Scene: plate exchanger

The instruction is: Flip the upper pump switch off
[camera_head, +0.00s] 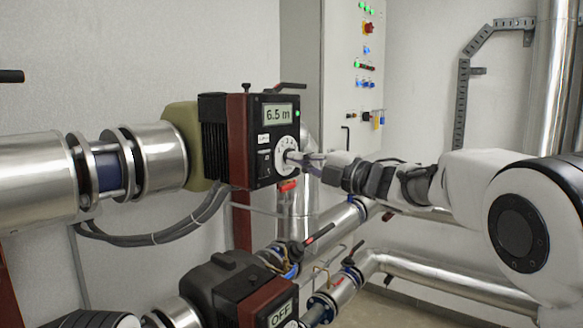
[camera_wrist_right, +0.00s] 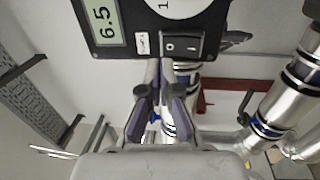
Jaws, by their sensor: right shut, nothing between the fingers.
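The upper pump (camera_head: 224,142) has a black control face with a display (camera_head: 279,113) reading "6.5 m", a lit green light and a white round dial (camera_head: 286,146). Its rocker switch (camera_head: 264,163) is small and dark here. In the right wrist view the rocker switch (camera_wrist_right: 182,46) is larger, with O and I marks. My right gripper (camera_head: 294,158) is shut and empty in front of the pump face, its tips over the dial's edge. In the wrist view the fingertips (camera_wrist_right: 161,66) are just below the switch; contact cannot be told. My left gripper is not in view.
A lower pump (camera_head: 232,290) with a display reading "OFF" stands below. Steel pipes (camera_head: 30,182) run left of the upper pump and across the lower right (camera_head: 440,278). Black cables (camera_head: 165,235) hang under the upper pump. A control cabinet (camera_head: 345,70) stands behind.

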